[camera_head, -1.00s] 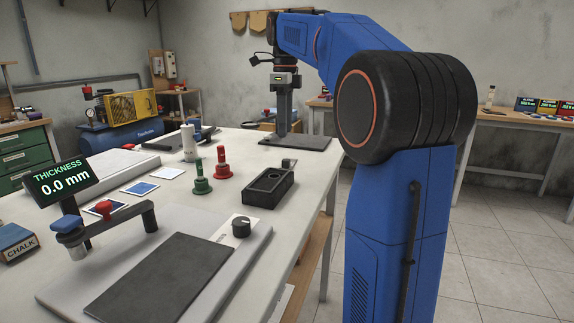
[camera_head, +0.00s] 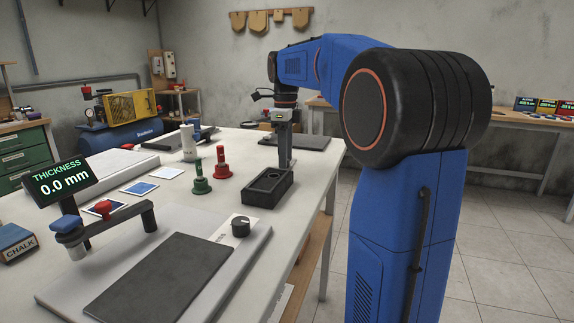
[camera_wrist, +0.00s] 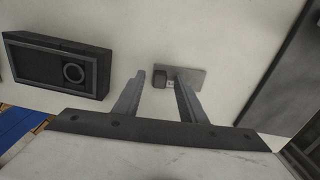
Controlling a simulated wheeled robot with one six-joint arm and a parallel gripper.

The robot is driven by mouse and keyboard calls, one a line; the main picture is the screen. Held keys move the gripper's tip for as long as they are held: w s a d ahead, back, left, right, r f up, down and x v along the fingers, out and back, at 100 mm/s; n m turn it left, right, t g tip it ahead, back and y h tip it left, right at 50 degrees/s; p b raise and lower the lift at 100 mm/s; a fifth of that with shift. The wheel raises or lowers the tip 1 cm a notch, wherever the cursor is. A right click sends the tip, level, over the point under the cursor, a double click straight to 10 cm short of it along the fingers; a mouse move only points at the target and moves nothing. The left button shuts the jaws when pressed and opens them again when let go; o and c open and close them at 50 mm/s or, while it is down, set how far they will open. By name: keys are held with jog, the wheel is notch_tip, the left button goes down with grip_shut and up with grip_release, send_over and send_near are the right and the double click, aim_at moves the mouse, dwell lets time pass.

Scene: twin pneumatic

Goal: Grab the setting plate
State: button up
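My gripper (camera_head: 286,160) points down over the bench, just behind the black recessed block (camera_head: 267,190). In the wrist view my gripper (camera_wrist: 160,76) is open, its two fingers apart with nothing held. A small grey plate (camera_wrist: 196,78) with a dark block (camera_wrist: 158,80) at its left end lies beyond the fingertips; it may be the setting plate, but I cannot be sure. The right finger overlaps the plate in that view, and the dark block shows between the tips. In the head view the fingers hide most of this spot.
The black recessed block (camera_wrist: 55,63) also shows at left in the wrist view. A dark slab (camera_head: 308,143) lies behind my gripper. Red (camera_head: 221,165) and green (camera_head: 201,178) stamp-like tools stand left. The thickness gauge (camera_head: 62,178) stands nearer.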

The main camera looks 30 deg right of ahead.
grip_shut()
